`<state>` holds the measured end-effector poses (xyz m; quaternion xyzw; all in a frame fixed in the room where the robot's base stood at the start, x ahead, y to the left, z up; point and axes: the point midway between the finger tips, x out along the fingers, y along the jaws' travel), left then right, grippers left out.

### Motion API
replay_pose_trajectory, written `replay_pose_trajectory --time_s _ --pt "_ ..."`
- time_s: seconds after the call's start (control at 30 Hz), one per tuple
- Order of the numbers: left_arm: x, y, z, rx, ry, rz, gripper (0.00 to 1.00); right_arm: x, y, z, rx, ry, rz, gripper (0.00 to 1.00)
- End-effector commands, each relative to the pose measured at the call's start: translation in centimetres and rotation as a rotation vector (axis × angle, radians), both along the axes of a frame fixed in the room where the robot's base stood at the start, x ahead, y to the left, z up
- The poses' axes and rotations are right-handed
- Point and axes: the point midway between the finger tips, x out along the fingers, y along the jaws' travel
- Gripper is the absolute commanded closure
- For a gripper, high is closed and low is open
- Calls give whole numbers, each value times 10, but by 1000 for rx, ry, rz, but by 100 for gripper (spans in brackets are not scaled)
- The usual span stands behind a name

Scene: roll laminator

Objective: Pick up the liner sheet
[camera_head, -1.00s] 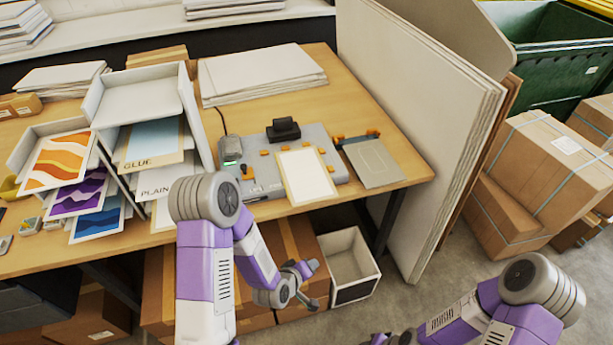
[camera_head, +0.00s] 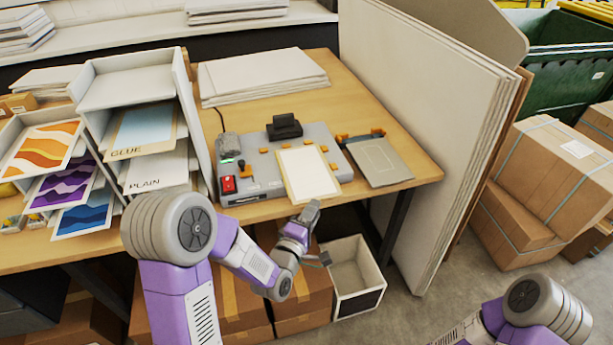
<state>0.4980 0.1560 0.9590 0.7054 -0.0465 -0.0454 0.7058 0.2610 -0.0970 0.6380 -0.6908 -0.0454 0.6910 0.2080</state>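A cream sheet with a tan border (camera_head: 308,174), which looks like the liner sheet, lies on the front of the grey laminator (camera_head: 262,150). Its lower edge reaches over the laminator's front side. My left gripper (camera_head: 308,214) is just below and in front of that lower edge, close to the table's front edge. It looks apart from the sheet, and I see nothing held in it. Its finger gap is too small and turned away to tell. My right arm shows at the lower right, but its gripper is out of view.
A grey board with orange clips (camera_head: 380,162) lies right of the laminator. A white sheet stack (camera_head: 262,78) lies behind it. A sorter with sheets marked GLUE and PLAIN (camera_head: 140,88) stands left. An open white bin (camera_head: 352,276) and cartons are below the table. Tall panels (camera_head: 425,130) stand right.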

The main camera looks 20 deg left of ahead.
Motion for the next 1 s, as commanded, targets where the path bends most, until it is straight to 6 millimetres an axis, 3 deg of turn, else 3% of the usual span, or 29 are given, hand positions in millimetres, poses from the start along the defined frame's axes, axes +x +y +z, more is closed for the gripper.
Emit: replay_pose_trajectory --time_s 0.4,0.7,0.93,1.0 --pt "47 -5 -7 1 0 -1 67 0 0 -3 0 0 0 57" --pt "52 -5 -7 1 1 0 67 0 0 -3 0 0 0 57" --pt "52 -5 -7 1 1 -1 100 0 0 -3 0 0 0 57" --pt "52 -5 -7 1 1 -1 100 0 0 -3 0 0 0 57"
